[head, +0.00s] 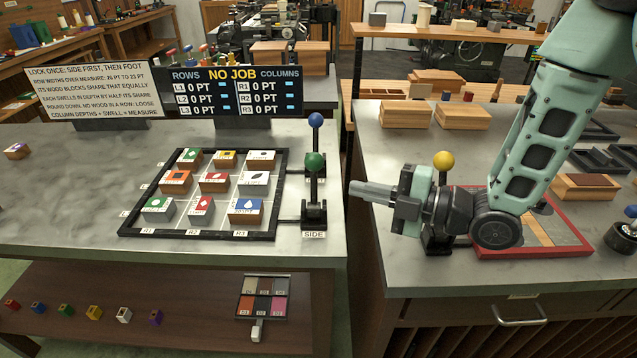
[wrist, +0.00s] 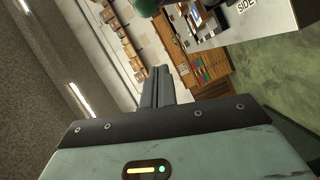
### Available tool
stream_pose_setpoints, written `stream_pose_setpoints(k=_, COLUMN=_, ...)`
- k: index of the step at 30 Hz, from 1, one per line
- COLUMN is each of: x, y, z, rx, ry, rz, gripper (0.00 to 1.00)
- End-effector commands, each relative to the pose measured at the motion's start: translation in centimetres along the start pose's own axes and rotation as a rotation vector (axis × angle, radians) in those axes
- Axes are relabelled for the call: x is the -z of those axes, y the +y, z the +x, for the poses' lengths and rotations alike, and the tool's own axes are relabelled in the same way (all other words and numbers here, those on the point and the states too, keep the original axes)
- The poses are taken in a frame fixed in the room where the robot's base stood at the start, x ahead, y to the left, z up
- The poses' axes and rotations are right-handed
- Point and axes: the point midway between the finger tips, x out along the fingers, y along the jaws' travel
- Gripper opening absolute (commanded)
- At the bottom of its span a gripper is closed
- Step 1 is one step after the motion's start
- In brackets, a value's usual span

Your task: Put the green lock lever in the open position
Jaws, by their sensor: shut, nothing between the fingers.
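The green lock lever (head: 315,163) stands roughly upright, with a green ball on top, over a black bracket by the SIDE label (head: 313,235) at the frame's right side. Part of a green ball (wrist: 146,6) shows at the top edge of the wrist view. My gripper (head: 358,189) is shut and empty, its fingers pointing left toward the lever. In the head view the tips appear to the right of the lever and slightly below its ball, apart from it. The closed fingers also show in the wrist view (wrist: 158,88).
A blue-ball lever (head: 316,120) stands right behind the green one. A black frame (head: 278,200) holds several coloured type blocks left of them. A yellow-ball lever (head: 443,160) stands behind my gripper on the right bench. A gap separates the two benches.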

Motion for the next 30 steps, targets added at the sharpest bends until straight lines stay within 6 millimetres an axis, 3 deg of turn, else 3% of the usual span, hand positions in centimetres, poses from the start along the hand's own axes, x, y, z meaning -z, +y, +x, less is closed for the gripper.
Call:
stream_pose_setpoints(k=4, x=-0.3, y=-0.1, z=-0.6, rx=-0.007, ry=-0.016, rz=-0.12, gripper=0.0)
stream_pose_setpoints(k=8, x=-0.3, y=0.1, z=-0.1, rx=-0.008, ry=-0.016, rz=-0.144, gripper=0.0)
stream_pose_setpoints(k=23, x=-0.3, y=0.3, z=9.2, rx=-0.008, ry=-0.015, rz=-0.141, gripper=0.0)
stream_pose_setpoints(k=30, x=-3.5, y=0.7, z=10.0, rx=-0.008, ry=-0.02, rz=-0.14, gripper=0.0)
